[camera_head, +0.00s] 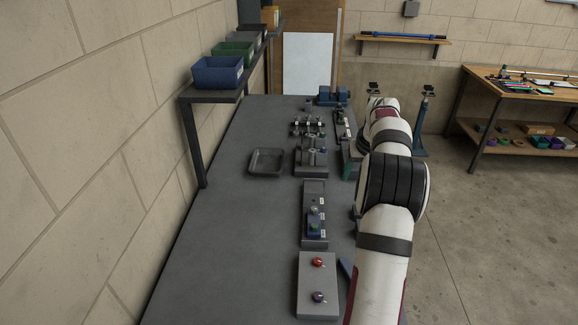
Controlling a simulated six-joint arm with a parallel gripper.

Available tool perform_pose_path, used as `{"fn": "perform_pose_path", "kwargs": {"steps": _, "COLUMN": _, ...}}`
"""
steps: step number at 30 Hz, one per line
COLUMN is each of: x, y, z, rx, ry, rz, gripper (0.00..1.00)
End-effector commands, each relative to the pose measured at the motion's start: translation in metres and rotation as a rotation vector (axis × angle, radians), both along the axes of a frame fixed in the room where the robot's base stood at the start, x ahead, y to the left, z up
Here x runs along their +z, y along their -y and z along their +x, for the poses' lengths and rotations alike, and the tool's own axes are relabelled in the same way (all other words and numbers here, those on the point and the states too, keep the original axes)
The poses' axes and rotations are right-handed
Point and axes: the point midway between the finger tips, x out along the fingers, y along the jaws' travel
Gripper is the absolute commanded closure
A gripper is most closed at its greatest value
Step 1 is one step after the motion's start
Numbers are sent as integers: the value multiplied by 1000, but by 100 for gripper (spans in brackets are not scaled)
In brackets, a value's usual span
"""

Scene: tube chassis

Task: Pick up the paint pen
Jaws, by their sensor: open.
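I cannot pick out the paint pen for certain. Several slim, coloured items (531,86) lie on the wooden bench (553,97) at the right, too small to tell apart. My white arm reaches away from the camera along the right edge of the grey bench (225,240). My gripper is hidden behind the arm's far links, so its fingers and anything near them do not show.
On the grey bench are an empty dark tray (266,162), grey fixtures (312,153) and a block with red and purple knobs (318,285). A shelf with bins (218,72) overhangs the left. Blue stands (419,125) are beyond my arm. Left bench surface is clear.

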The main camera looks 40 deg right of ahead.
Motion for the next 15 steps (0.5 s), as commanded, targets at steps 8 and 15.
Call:
{"fn": "perform_pose_path", "kwargs": {"steps": 8, "x": -51, "y": 57, "z": -17, "rx": -28, "ry": -3, "rz": -40, "gripper": 38}}
{"fn": "perform_pose_path", "kwargs": {"steps": 15, "x": -106, "y": 73, "z": 1, "rx": -27, "ry": 0, "rz": -42, "gripper": 38}}
